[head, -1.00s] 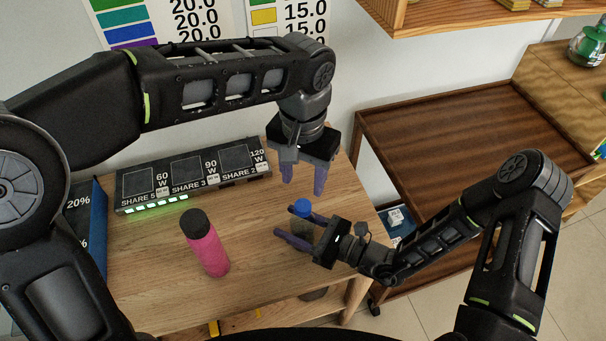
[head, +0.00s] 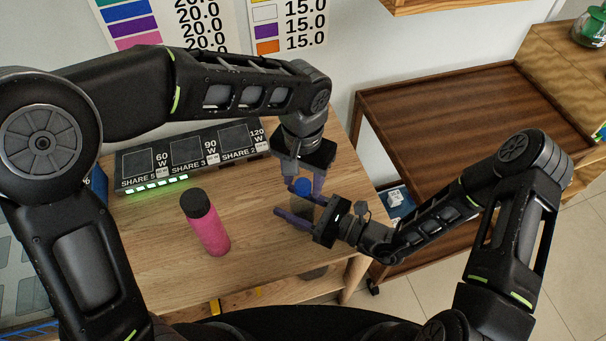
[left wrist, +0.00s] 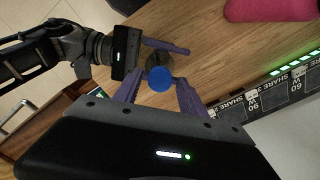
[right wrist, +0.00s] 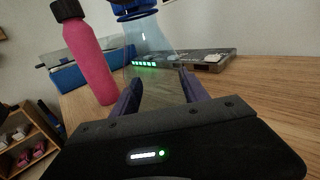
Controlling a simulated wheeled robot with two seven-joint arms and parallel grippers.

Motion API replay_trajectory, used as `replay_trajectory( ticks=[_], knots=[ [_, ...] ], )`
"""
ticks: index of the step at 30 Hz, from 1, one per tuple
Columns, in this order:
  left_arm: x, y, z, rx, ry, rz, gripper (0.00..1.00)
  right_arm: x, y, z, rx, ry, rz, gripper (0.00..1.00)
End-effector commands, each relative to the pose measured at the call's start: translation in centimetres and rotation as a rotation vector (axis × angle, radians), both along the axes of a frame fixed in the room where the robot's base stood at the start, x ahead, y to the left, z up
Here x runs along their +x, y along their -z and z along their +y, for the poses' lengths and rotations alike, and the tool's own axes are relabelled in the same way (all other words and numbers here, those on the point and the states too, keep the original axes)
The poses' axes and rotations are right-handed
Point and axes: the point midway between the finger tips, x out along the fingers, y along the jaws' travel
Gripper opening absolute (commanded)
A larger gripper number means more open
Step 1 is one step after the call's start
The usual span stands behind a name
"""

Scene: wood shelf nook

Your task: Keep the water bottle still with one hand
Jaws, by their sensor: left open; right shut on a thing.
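The water bottle is clear with a blue cap (head: 303,186) and stands upright near the right end of the wooden table. My right gripper (head: 290,204) is shut on the bottle's body from the right; the clear body (right wrist: 153,60) shows between its fingers in the right wrist view. My left gripper (head: 304,186) is open, pointing down just above the bottle. In the left wrist view the blue cap (left wrist: 160,79) lies between and just beyond the left fingertips. Contact between the left fingers and the cap cannot be told.
A pink bottle with a black cap (head: 209,225) stands to the left on the table (head: 262,253). A dark charging station (head: 190,155) with green lights runs along the back. A brown wooden shelf unit (head: 450,120) stands to the right.

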Motion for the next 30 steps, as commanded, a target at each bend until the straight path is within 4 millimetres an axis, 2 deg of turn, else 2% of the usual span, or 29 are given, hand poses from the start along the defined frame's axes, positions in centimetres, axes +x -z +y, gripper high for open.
replay_trajectory(
  ticks=[2,20,30],
  knots=[
    [0.00,-0.01,0.00,0.000,0.000,0.000,0.49,0.00,0.01,0.00,0.000,0.000,0.000,0.00],
    [0.01,-0.05,0.00,0.000,0.000,0.000,0.00,0.00,0.01,0.00,0.000,0.000,0.000,0.00],
    [0.00,-0.05,-0.01,0.000,0.010,0.000,0.00,0.00,0.01,0.00,0.000,0.000,0.000,0.00]
  ],
)
